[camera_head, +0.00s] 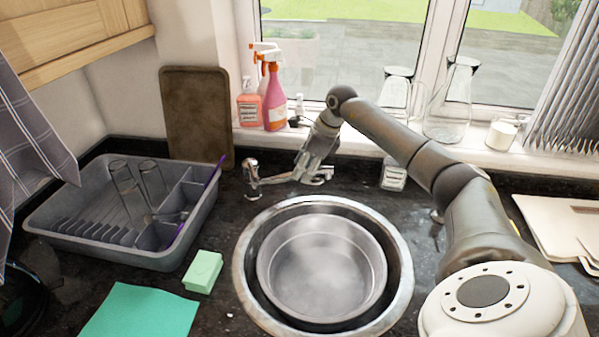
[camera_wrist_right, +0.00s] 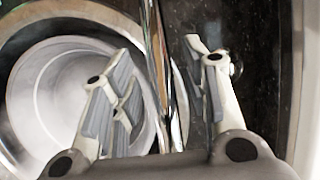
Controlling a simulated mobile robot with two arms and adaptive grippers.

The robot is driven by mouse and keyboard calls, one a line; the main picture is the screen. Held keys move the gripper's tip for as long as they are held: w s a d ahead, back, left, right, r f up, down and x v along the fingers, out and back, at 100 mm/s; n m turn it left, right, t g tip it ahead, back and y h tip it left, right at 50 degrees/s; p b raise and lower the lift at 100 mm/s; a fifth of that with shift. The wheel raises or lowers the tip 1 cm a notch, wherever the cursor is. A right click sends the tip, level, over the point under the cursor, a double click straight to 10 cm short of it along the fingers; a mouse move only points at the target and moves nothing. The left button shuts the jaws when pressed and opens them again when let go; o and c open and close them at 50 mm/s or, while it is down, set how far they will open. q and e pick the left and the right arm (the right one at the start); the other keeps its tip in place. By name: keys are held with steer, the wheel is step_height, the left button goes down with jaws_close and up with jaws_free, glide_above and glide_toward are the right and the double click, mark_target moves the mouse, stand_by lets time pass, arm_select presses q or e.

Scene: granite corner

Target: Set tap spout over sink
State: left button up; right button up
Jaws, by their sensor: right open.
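The chrome tap (camera_head: 275,179) stands on the dark counter behind the sink. Its long arm lies sideways along the sink's back edge, and its left end is near the back left of the rim. The round metal sink (camera_head: 402,262) holds a round grey basin (camera_head: 322,268). My right gripper (camera_head: 307,172) is at the tap, coming down from the upper right. In the right wrist view, my right gripper (camera_wrist_right: 165,90) is open, with a shiny chrome tube (camera_wrist_right: 156,60) running between its fingers. I cannot tell whether either finger touches it. My left gripper is not in view.
A grey dish rack (camera_head: 100,240) with glasses stands at left, beside a green sponge (camera_head: 203,271) and green cloth (camera_head: 140,312). A brown board (camera_head: 197,115) leans on the wall. Spray bottles (camera_head: 272,95) and glass jugs (camera_head: 452,105) line the windowsill. Pale boards (camera_head: 560,230) lie right.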

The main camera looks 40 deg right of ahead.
steer(key=shift+x, duration=1.75)
jaws_close()
